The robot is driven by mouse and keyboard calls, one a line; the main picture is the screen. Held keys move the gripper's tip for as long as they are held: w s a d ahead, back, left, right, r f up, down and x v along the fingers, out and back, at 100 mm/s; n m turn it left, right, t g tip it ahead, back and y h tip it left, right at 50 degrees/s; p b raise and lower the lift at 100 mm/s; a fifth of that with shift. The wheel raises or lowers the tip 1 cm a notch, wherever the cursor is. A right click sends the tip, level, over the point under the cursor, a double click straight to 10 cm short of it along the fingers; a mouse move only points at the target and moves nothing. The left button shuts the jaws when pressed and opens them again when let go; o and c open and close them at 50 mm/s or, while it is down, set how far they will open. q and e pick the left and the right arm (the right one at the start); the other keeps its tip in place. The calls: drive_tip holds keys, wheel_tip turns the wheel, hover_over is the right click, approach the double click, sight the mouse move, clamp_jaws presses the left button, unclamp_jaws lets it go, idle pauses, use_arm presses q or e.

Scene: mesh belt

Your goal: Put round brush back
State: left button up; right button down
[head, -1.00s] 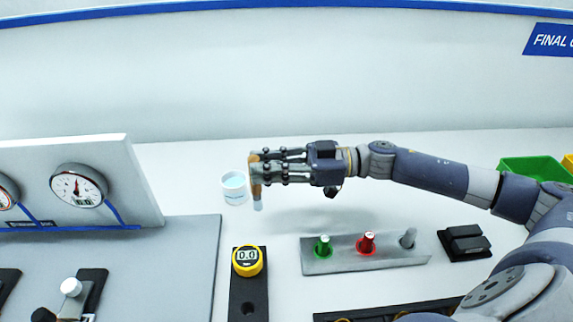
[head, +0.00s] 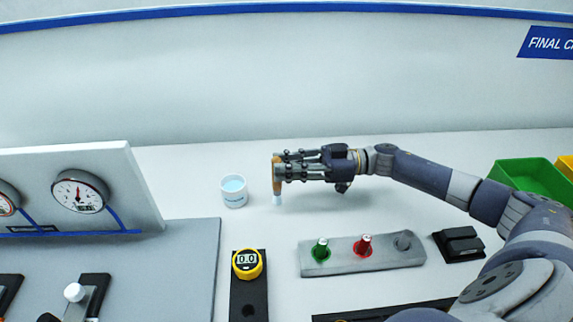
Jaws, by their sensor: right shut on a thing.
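My right gripper (head: 282,167) is shut on the round brush (head: 277,179), which has a tan handle and a pale tip pointing down. The brush is held roughly upright above the white table, to the right of a small white cup (head: 234,191) with light blue contents and apart from it. A grey holder block (head: 330,262) in front carries a green piece (head: 320,250), a red piece (head: 363,246) and a grey socket (head: 404,240) at its right end, which looks empty. My left gripper is not in view.
A black block (head: 459,244) lies right of the holder. A green bin (head: 528,180) is at the far right. A gauge panel (head: 110,185) stands at left.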

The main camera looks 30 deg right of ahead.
drive_tip(key=shift+f, duration=0.15)
drive_tip(key=c, duration=1.5)
unclamp_jaws()
drive_tip(key=shift+o, duration=0.2)
drive_tip(key=b+v, duration=0.3)
drive_tip(key=v, duration=0.9)
drive_tip(key=shift+r, duration=0.25)
